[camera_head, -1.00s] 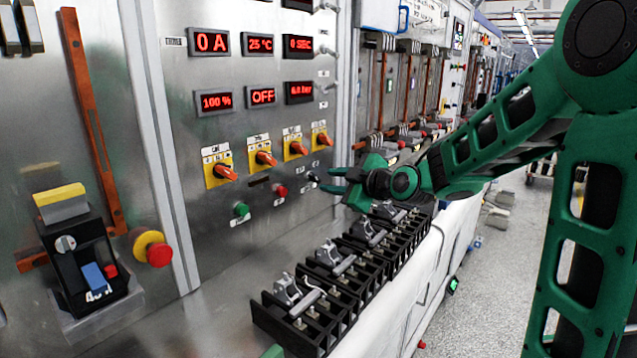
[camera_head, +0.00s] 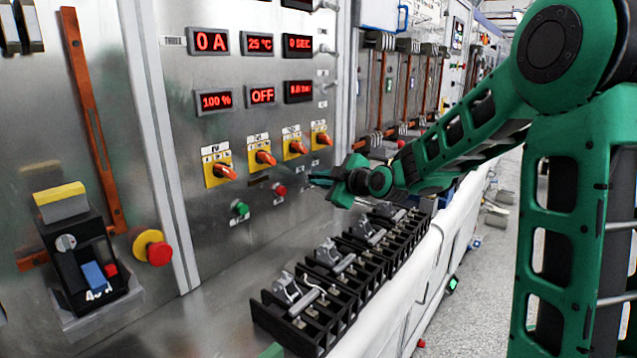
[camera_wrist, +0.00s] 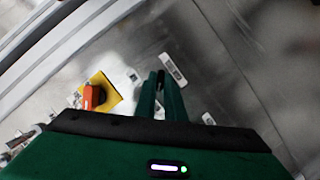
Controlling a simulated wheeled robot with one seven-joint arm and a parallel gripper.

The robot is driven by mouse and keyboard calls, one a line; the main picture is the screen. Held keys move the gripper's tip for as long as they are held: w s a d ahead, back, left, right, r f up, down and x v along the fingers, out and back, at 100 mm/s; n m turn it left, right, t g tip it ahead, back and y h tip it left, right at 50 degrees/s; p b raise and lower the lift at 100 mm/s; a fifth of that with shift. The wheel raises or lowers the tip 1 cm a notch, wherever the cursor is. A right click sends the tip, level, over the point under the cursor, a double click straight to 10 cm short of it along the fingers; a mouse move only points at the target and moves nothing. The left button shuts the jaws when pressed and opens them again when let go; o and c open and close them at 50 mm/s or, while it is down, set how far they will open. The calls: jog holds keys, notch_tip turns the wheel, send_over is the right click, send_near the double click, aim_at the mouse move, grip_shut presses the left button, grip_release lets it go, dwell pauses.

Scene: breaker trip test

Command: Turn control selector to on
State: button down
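Several rotary selectors with orange knobs on yellow plates line the steel panel: the leftmost selector (camera_head: 222,171), a second selector (camera_head: 264,158), a third selector (camera_head: 296,147) and the rightmost selector (camera_head: 321,137). Their labels are too small to read, so I cannot tell which is the control selector. My gripper (camera_head: 320,179) is in front of the panel, below and right of the selectors, apart from them. In the wrist view its fingers (camera_wrist: 160,88) look shut with nothing between them. An orange selector knob (camera_wrist: 93,97) shows to their left.
A red display reading OFF (camera_head: 262,95) sits above the selectors. A green button (camera_head: 240,208) and a red button (camera_head: 280,190) sit below them. Black terminal blocks (camera_head: 345,260) stand on the ledge beneath my gripper. A red emergency stop (camera_head: 158,253) is at left.

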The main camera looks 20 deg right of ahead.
jog(key=shift+a, duration=0.1)
jog(key=shift+w+d+f+m+g+y, duration=0.1)
jog(key=shift+d+m+g+y, duration=0.15)
jog(key=shift+m+g+y, duration=1.25)
jog(key=shift+w+d+m+g+y, duration=0.2)
jog(key=shift+m+y, duration=0.5)
jog(key=shift+m, duration=1.95)
jog(key=shift+d+f+m+g+y, duration=0.1)
jog(key=shift+d+m+g+y, duration=0.2)
jog(key=shift+m+g+y, duration=1.2)
jog(key=shift+m+t+h, duration=0.3)
jog(key=shift+m+t, duration=0.35)
jog(key=shift+t, duration=0.05)
jog(key=c, duration=1.8)
grip_release()
jog(key=shift+r, duration=0.1)
jog(key=shift+c, duration=0.2)
